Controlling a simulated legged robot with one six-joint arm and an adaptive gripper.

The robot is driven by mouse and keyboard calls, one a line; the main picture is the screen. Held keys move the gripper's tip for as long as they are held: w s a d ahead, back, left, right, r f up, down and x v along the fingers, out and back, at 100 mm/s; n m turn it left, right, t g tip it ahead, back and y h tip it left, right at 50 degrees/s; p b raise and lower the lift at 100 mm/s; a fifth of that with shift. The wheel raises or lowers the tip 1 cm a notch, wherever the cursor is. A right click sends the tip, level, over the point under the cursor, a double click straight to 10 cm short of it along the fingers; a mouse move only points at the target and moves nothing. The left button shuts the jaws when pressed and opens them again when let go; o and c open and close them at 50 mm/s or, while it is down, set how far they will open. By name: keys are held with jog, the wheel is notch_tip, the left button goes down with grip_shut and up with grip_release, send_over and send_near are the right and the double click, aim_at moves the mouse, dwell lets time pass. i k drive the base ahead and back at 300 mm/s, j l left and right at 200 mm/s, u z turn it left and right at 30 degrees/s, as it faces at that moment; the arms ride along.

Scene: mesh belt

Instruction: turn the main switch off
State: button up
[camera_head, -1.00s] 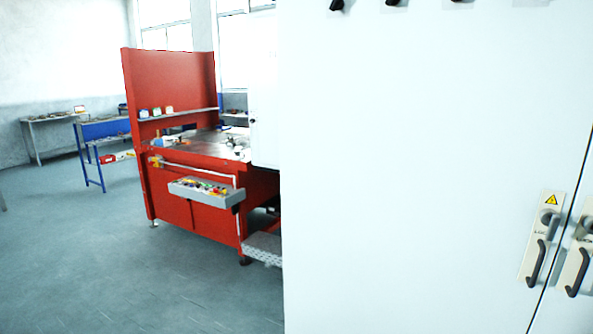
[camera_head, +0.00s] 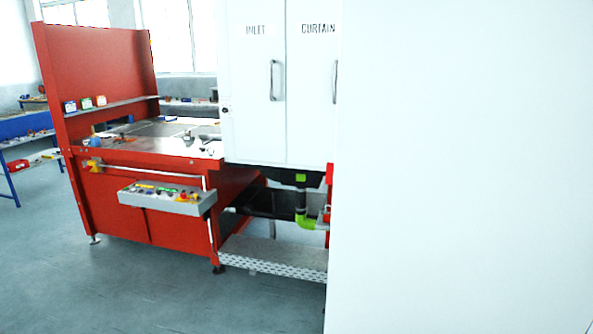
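No switch that I can single out as the main switch shows now. A large white cabinet (camera_head: 460,170) fills the right half of the view, and the part of its face in view is plain. A grey control box (camera_head: 167,198) with several small coloured buttons or knobs, too small to tell apart, hangs on the front of the red machine (camera_head: 115,90). My gripper is not in view.
White doors marked INLET (camera_head: 255,100) and CURTAIN (camera_head: 312,90) stand beyond the cabinet's left edge. A perforated metal step (camera_head: 272,260) and a green pipe elbow (camera_head: 308,220) are below them. Blue benches (camera_head: 25,130) stand at the far left. The grey floor (camera_head: 110,295) at front left is clear.

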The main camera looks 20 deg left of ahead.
aim_at(329, 168)
jog(key=i+j, duration=0.1)
jog(key=j, duration=1.5)
jog(key=i, duration=0.7)
jog(key=i+j, duration=0.35)
jog(key=j, duration=0.15)
jog(key=i+j, duration=0.35)
jog(key=j+z, duration=0.05)
jog(key=j, duration=0.05)
